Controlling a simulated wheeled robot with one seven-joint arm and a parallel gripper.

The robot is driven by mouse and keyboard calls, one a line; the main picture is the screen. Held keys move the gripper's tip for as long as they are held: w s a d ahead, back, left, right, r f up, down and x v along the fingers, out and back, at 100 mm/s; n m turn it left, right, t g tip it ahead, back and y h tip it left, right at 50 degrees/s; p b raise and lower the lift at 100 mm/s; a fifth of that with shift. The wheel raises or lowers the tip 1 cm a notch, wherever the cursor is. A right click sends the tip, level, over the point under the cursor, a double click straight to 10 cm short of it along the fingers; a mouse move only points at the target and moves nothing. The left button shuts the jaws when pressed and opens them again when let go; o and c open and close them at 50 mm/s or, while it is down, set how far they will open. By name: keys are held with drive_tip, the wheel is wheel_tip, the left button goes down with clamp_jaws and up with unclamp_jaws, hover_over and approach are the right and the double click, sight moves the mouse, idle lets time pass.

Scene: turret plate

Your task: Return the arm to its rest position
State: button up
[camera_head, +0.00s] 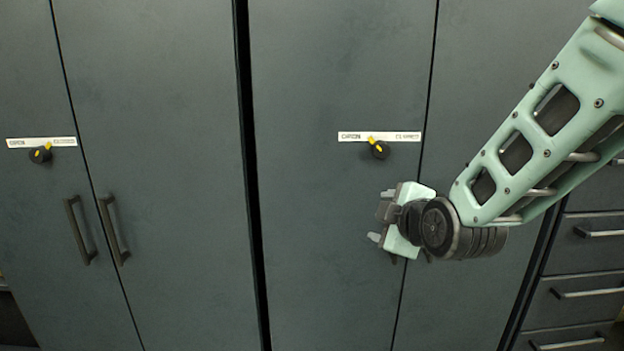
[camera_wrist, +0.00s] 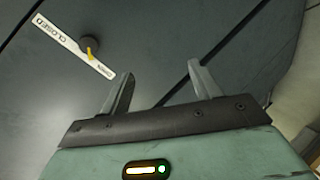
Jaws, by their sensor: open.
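My gripper (camera_head: 376,216) is in front of the right cabinet's doors in the head view, just below that cabinet's label and knob. In the wrist view my gripper (camera_wrist: 161,85) has its two fingers spread apart with nothing between them. My green arm (camera_head: 545,125) reaches in from the upper right of the head view. The right cabinet's black knob with a yellow pointer (camera_head: 379,149) sits at its white label strip (camera_head: 358,136). The knob also shows in the wrist view (camera_wrist: 91,46), to the upper left of the fingers, apart from them. The gripper hides the door handles behind it.
A left cabinet (camera_head: 170,180) has two dark bar handles (camera_head: 112,230) and its own knob (camera_head: 40,155). Drawers with bar handles (camera_head: 590,293) stand at the lower right. The doors look shut. The space left of my gripper is clear.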

drive_tip(key=s+a+f+m+g+y, duration=0.1)
drive_tip(key=s+a+f+m+g, duration=0.3)
drive_tip(key=s, duration=0.5)
drive_tip(key=s+d+f+m+g+h, duration=0.1)
drive_tip(key=s+g, duration=0.3)
drive_tip(key=s, duration=0.7)
drive_tip(key=s+d+m+g+h+p, duration=0.1)
drive_tip(key=s+g, duration=0.4)
drive_tip(key=s, duration=0.6)
drive_tip(key=shift+d+f+m+h, duration=0.4)
drive_tip(key=shift+d+m+h, duration=0.15)
drive_tip(key=shift+m, duration=0.25)
